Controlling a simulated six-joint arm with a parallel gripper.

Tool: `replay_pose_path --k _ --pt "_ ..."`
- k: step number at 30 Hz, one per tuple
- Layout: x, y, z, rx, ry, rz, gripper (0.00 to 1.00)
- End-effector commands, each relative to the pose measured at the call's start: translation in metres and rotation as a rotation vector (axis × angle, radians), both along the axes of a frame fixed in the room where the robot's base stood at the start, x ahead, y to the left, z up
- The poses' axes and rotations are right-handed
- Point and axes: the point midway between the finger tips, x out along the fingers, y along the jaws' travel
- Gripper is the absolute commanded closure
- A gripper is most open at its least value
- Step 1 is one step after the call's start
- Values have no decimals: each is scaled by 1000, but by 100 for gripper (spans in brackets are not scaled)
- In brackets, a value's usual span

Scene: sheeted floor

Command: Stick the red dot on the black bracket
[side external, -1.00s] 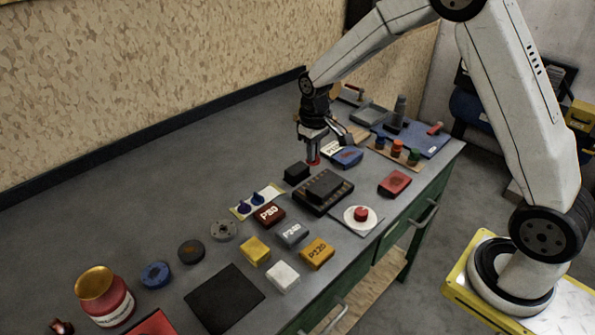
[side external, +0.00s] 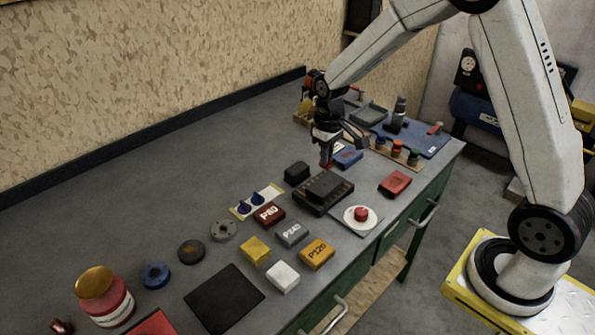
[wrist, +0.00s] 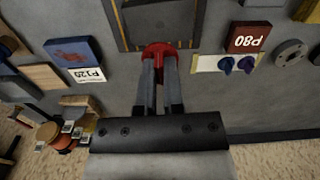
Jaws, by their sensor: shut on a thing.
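My gripper (side external: 327,160) is shut on a small red piece (wrist: 160,50) with a rounded, disc-like end; I take it for the red dot. It also shows at the fingertips in the side external view (side external: 326,165). I hold it just behind the black tray-like piece (side external: 343,196) with a dark block on top, which may be the black bracket. The same dark piece shows at the top of the wrist view (wrist: 130,35), partly cut off. I cannot tell whether the red piece touches it.
A white disc with a red knob (side external: 361,213) lies near the front edge. A red box (side external: 394,184) is to its right. The P80 block (side external: 269,214) and a card with blue knobs (side external: 246,207) stand to the left.

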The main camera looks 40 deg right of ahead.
Motion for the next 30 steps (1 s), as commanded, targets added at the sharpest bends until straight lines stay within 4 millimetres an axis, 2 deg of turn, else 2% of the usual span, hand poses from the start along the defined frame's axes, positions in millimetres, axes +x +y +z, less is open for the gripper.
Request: replay_pose_path --k 18,30 --pt "0 0 -44 0 2 0 100" --pt "0 0 -51 0 0 0 100"
